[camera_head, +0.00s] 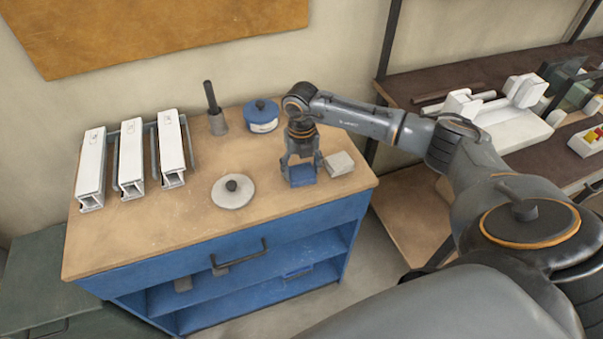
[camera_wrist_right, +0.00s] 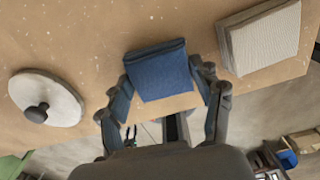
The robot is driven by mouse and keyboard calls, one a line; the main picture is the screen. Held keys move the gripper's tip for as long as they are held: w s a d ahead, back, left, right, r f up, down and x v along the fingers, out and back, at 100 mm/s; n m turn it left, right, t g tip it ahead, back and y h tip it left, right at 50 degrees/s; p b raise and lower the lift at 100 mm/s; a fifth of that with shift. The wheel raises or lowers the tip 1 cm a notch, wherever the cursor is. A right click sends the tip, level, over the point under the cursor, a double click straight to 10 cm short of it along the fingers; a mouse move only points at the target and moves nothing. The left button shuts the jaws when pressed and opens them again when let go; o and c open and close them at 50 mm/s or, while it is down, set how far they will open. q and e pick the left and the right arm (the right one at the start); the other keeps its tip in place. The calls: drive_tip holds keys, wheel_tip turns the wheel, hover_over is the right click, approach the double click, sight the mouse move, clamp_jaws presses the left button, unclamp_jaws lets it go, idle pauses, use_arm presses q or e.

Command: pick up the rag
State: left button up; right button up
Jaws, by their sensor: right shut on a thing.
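The rag is a folded blue cloth (camera_head: 302,175) near the right front of the wooden bench top. It also shows in the right wrist view (camera_wrist_right: 161,74), between the fingers. My right gripper (camera_head: 301,169) reaches down from above and is shut on the blue rag, with one finger at each side of it. In the right wrist view the gripper (camera_wrist_right: 162,92) has the cloth at its fingertips. I cannot tell whether the rag is touching the bench top. My left gripper is not in view.
A light folded pad (camera_head: 339,164) lies close to the right of the rag. A round lid with a dark knob (camera_head: 232,190) lies to the left. A blue tin (camera_head: 262,115), a grey cup with a dark handle (camera_head: 217,120) and white profiles (camera_head: 131,160) stand farther back and left.

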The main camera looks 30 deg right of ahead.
drive_tip(key=shift+r, duration=0.1)
drive_tip(key=shift+r+b, duration=0.2)
drive_tip(key=shift+b, duration=0.1)
wheel_tip(320, 180, up, 2)
drive_tip(key=shift+w+r+b, duration=0.1)
drive_tip(key=shift+r+b, duration=0.05)
drive_tip(key=shift+b, duration=0.55)
drive_tip(key=s+a+r+b, duration=0.3)
drive_tip(key=s+a+r, duration=0.5)
drive_tip(key=s+r, duration=0.2)
drive_tip(key=shift+s+a, duration=0.15)
drive_tip(key=shift+s, duration=0.65)
